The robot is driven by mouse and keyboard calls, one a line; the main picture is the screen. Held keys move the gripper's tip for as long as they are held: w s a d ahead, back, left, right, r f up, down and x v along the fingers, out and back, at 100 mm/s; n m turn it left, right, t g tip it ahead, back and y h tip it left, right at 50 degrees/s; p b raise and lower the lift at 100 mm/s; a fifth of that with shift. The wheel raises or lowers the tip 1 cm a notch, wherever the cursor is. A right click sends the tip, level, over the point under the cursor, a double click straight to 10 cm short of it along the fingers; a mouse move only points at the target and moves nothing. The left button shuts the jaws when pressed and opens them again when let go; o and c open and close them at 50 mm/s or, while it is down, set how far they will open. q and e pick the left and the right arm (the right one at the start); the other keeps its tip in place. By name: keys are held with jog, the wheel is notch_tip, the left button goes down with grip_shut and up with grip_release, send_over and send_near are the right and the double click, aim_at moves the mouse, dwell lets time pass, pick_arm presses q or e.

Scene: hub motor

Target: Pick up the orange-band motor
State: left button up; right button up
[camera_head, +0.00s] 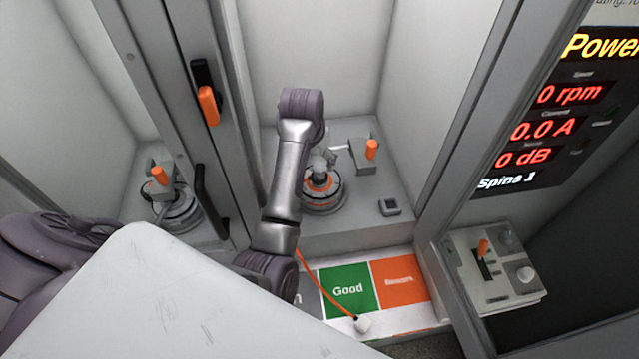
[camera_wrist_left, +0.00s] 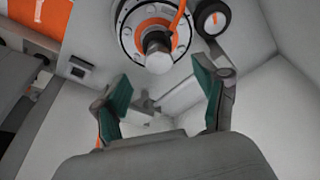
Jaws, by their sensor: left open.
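The orange-band motor (camera_head: 328,199) is a round grey hub with an orange ring, seated on the floor of the open booth. In the left wrist view the motor (camera_wrist_left: 128,42) shows at the top with its central shaft facing the camera. My right gripper is not in view.
A block with an orange handle (camera_head: 371,150) stands right of the motor. The booth door (camera_head: 168,60) is at left. Green "Good" (camera_head: 347,290) and orange (camera_head: 399,281) panels lie in front, with an orange cable and white plug (camera_head: 362,325). A control box (camera_head: 493,268) stands right.

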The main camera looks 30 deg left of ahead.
aim_at(320, 165)
pick_arm(q)
jog(key=shift+w+f, duration=0.1)
jog(key=shift+f, duration=0.2)
jog(key=shift+w+f+p, duration=0.1)
jog(key=shift+f+p, duration=0.15)
jog(key=shift+p, duration=0.1)
jog(key=p+x, duration=0.1)
jog(key=x, duration=0.2)
jog(key=shift+w+d+f, duration=0.1)
jog(key=shift+d+f, duration=0.05)
jog(key=shift+f, duration=0.1)
jog(key=shift+w+f+p, duration=0.1)
jog(key=shift+f+p, duration=0.2)
jog(key=shift+f, duration=0.05)
jog(key=shift+w+f, duration=0.1)
jog(key=shift+f, duration=0.05)
jog(key=c, duration=1.3)
jog(key=shift+w+r, duration=0.15)
jog(key=shift+r, duration=0.1)
grip_shut()
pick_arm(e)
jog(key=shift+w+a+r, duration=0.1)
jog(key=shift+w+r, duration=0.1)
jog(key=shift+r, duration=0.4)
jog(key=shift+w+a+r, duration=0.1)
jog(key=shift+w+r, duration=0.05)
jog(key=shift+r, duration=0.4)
